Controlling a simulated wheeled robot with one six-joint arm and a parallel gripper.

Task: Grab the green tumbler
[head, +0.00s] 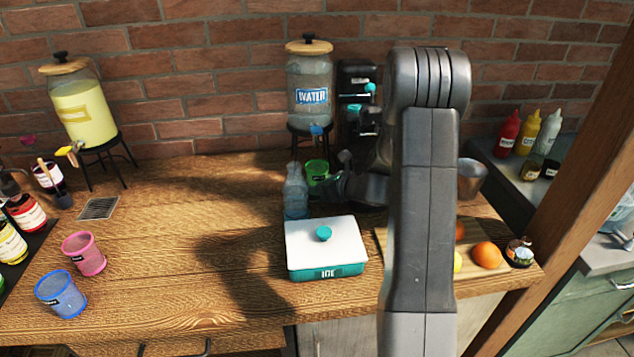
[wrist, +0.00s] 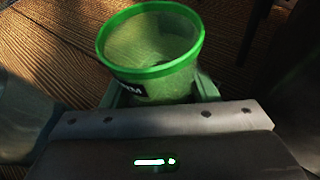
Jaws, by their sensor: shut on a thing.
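The green tumbler (head: 317,173) is a translucent cup with a bright green rim, near the back of the wooden table below the water dispenser. In the wrist view the green tumbler (wrist: 150,45) is upright and its open top faces the camera. A dark label with white letters shows on its side. My gripper (wrist: 160,92) is shut on the tumbler, with green-tinted fingers on either side of its lower body. In the head view my arm hides most of the gripper. I cannot tell whether the tumbler's base touches the table.
A clear bottle (head: 296,192) stands just left of the tumbler. A white-lidded ice box (head: 326,250) is in front. The water dispenser (head: 310,85) rises behind. A pink tumbler (head: 84,254) and blue tumbler (head: 61,294) are at left. The table's left middle is clear.

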